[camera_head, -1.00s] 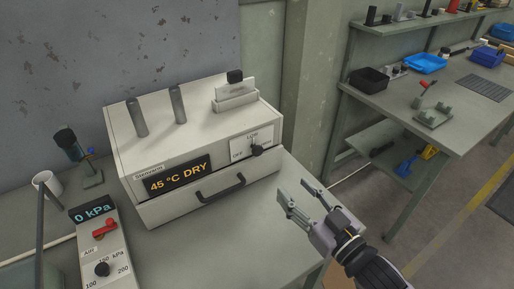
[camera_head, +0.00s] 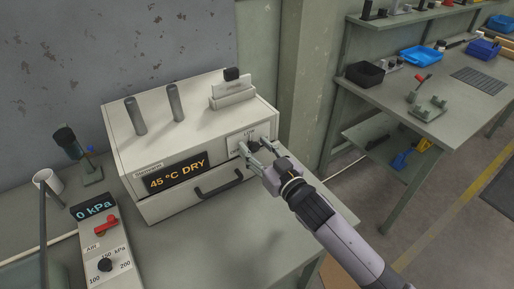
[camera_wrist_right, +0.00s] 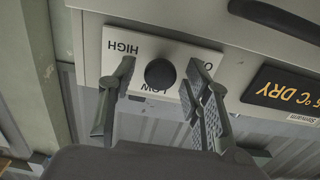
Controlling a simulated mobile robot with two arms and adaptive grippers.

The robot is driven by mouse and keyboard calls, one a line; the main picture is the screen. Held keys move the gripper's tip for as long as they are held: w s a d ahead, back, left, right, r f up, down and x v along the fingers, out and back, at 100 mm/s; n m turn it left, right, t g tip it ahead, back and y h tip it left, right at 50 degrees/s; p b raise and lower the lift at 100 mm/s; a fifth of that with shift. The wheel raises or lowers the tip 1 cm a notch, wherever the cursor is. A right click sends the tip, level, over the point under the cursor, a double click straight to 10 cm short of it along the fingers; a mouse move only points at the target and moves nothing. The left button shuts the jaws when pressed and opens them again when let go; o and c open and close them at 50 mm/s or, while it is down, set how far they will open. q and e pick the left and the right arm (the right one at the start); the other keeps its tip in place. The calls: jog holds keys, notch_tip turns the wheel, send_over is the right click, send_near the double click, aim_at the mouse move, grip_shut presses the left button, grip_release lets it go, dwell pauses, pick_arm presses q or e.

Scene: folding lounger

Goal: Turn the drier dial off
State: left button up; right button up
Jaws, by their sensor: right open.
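The drier (camera_head: 150,120) is a pale box on the bench, with a black display (camera_head: 177,172) reading "45 °C DRY". Its black round dial (camera_wrist_right: 160,73) is on a white label plate (camera_wrist_right: 150,45) marked HIGH and LOW; the remaining label is partly covered by a finger. My right gripper (camera_head: 254,146) is open at the drier's front right. In the right wrist view, its fingers (camera_wrist_right: 161,66) stand on either side of the dial, with gaps visible between them and the knob. The dial's pointer cannot be made out now. My left gripper is not in view.
A black drawer handle (camera_head: 219,184) is below the display. An air unit (camera_head: 105,240) with a "0 kPa" readout stands at the left, near a mug (camera_head: 47,181). A side bench (camera_head: 400,105) with trays is at the right.

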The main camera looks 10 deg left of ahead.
grip_shut()
dwell(0.6)
jog(key=n+p, duration=0.1)
jog(key=n, duration=0.3)
jog(key=shift+r+n, duration=0.1)
jog(key=shift+n, duration=0.2)
jog(key=n+p, duration=0.1)
jog(key=n, duration=0.4)
jog(key=shift+s+a, duration=0.1)
jog(key=shift+n, duration=0.3)
dwell(0.3)
grip_release()
